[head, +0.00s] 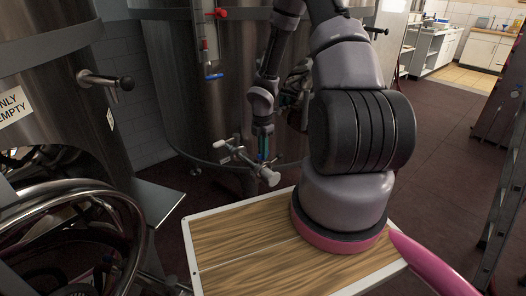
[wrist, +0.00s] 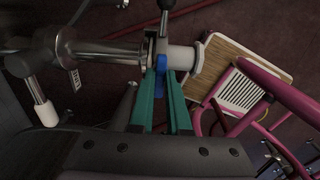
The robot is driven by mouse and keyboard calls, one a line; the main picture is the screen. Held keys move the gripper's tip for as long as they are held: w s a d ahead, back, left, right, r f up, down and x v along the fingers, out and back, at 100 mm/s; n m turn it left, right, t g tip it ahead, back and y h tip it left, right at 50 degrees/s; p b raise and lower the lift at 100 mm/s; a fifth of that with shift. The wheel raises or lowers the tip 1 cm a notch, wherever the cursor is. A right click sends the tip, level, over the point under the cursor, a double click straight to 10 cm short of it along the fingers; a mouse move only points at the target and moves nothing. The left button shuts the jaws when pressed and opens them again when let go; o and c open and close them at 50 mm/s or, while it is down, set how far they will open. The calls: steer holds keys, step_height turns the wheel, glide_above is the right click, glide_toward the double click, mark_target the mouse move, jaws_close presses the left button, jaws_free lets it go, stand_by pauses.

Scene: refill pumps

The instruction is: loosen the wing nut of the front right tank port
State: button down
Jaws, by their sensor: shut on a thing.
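The front right tank port (head: 240,155) is a steel pipe fitting low on the tank in the middle of the head view. In the wrist view the port (wrist: 105,50) runs in from the left to a clamp and a pale end piece (wrist: 184,59). My gripper (head: 263,155) reaches down to this fitting in the head view. In the wrist view the teal fingers of my gripper (wrist: 161,75) are shut on a small blue part at the clamp, which looks like the wing nut (wrist: 161,62). The fingers hide most of it.
The steel tank (head: 165,75) stands behind the port, with a red-handled valve (head: 218,13) above. Another tank (head: 40,60) and curved pipes (head: 75,195) are at the left. Pink tubes (wrist: 270,90) show in the wrist view.

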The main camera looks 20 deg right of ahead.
steer(key=shift+w, duration=0.1)
steer(key=c, duration=0.9)
jaws_free()
steer(key=shift+r, duration=0.1)
step_height(320, 180, up, 11)
steer(key=shift+f, duration=0.15)
